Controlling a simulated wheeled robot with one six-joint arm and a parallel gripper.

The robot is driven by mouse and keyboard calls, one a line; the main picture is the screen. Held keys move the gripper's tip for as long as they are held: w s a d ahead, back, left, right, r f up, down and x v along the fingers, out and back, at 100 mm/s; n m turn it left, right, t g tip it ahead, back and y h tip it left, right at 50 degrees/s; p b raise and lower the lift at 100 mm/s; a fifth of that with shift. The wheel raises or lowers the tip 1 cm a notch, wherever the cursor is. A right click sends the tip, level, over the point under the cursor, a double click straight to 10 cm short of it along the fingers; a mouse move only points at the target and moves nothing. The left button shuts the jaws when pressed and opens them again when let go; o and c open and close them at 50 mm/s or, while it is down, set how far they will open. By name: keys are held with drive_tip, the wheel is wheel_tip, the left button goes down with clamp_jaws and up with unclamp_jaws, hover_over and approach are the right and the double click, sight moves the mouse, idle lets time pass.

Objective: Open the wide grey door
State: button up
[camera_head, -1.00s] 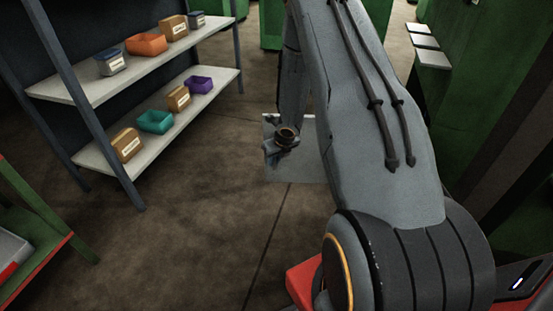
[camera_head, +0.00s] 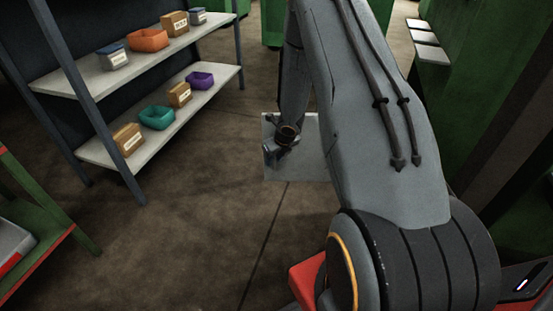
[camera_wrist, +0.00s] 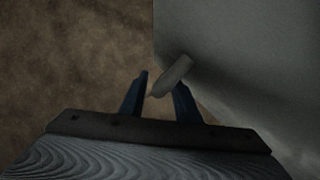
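A light grey panel (camera_head: 310,165), which looks like the wide grey door, is beyond my arm in the head view, partly hidden by it. In the wrist view its grey surface (camera_wrist: 250,45) fills the right side. A short pale grey handle (camera_wrist: 175,73) projects at a slant near its left edge. My gripper (camera_wrist: 161,80) is open. The handle's lower end shows between its two dark blue fingers, nearer the right one, and overlaps that fingertip in the picture. I cannot tell whether they touch. In the head view my gripper (camera_head: 270,154) is small, at the panel's left side.
A two-tier shelf (camera_head: 70,85) with several bins and boxes stands at the left. A green bench (camera_head: 45,225) is at the lower left. Green cabinets (camera_head: 480,80) line the right. The brown floor (camera_head: 200,220) between shelf and arm is clear.

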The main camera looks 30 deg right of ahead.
drive_tip(key=p+v, duration=0.2)
drive_tip(key=v, duration=0.6)
drive_tip(key=shift+p, duration=0.4)
